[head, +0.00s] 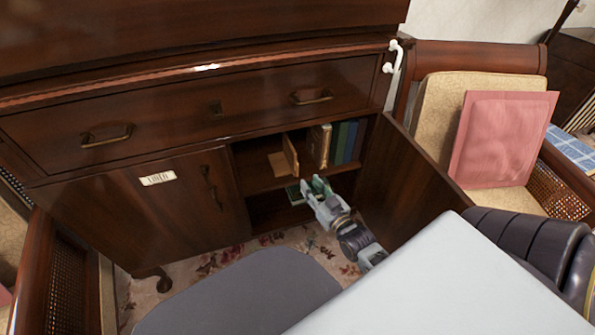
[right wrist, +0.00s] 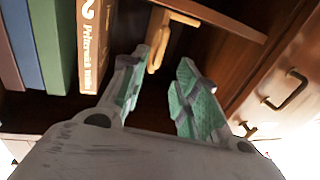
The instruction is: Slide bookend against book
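The wooden bookend (head: 291,156) stands on the cabinet shelf, with its flat base (head: 278,165) reaching out to the left. To its right is a brown book (head: 319,146), the nearest of a row, with a gap between them. In the right wrist view the bookend (right wrist: 157,42) shows beyond the fingertips, and the brown book (right wrist: 93,45) stands to its left. My right gripper (head: 317,187), with green finger pads, is at the cabinet opening, in front of and below the shelf edge. In the right wrist view its fingers (right wrist: 164,72) are apart and empty. My left gripper is not in view.
Green and blue books (head: 345,142) stand right of the brown book. An open cabinet door (head: 415,170) borders the opening on the right; a closed door (head: 150,205) is on the left. A chair (head: 440,100) stands at right.

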